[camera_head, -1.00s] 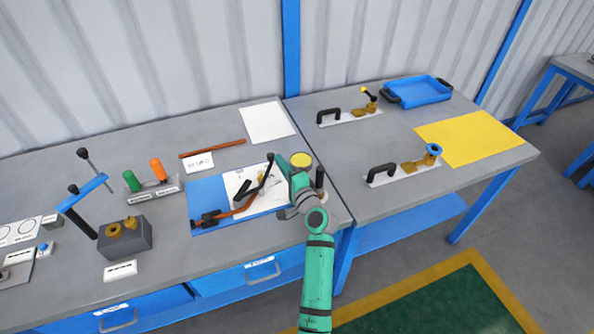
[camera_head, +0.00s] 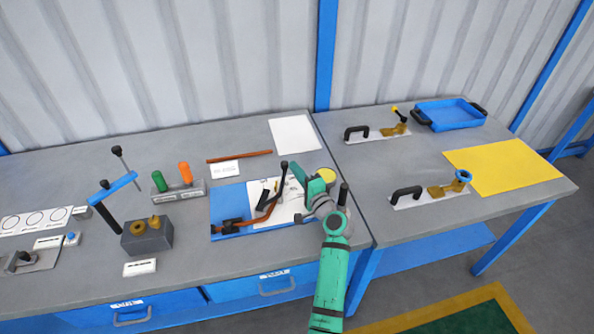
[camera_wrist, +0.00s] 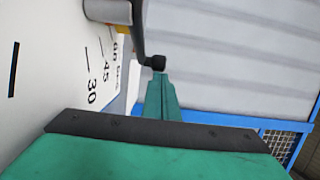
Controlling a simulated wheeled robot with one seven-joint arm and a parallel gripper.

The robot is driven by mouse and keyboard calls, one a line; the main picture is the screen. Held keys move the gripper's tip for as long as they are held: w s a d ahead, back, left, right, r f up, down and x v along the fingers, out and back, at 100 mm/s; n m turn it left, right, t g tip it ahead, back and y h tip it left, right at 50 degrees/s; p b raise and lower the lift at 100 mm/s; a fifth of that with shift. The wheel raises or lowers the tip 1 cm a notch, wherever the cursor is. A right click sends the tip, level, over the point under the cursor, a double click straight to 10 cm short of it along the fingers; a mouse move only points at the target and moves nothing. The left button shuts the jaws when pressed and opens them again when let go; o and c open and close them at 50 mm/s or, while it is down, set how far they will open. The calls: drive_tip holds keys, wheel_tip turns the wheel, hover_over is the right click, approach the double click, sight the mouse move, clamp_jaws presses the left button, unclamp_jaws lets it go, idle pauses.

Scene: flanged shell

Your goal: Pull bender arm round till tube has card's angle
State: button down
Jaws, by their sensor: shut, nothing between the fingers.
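The tube bender (camera_head: 262,200) sits on a blue mat, with a white scale plate (camera_head: 290,212) under it. An orange-brown tube (camera_head: 250,222) lies in it, its right part bent upward in the picture. The bender arm (camera_head: 279,182) ends in a black knob (camera_head: 284,164). My gripper (camera_head: 296,170) is shut and empty, just right of the knob; contact cannot be told. In the wrist view a dark rod ends in a black knob (camera_wrist: 158,63) beyond my green finger (camera_wrist: 160,95). The plate there shows 30 and 45. A small white card (camera_head: 225,168) has unreadable marks.
A straight brown tube (camera_head: 240,156) and a white sheet (camera_head: 295,133) lie behind the mat. A green and orange handled block (camera_head: 178,190) and a grey fixture (camera_head: 147,235) stand left. The right table holds two black-handled tools, a yellow sheet (camera_head: 503,167) and a blue tray (camera_head: 450,115).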

drive_tip(key=v, duration=1)
drive_tip(key=shift+s+d, duration=0.2)
drive_tip(key=shift+s, duration=0.15)
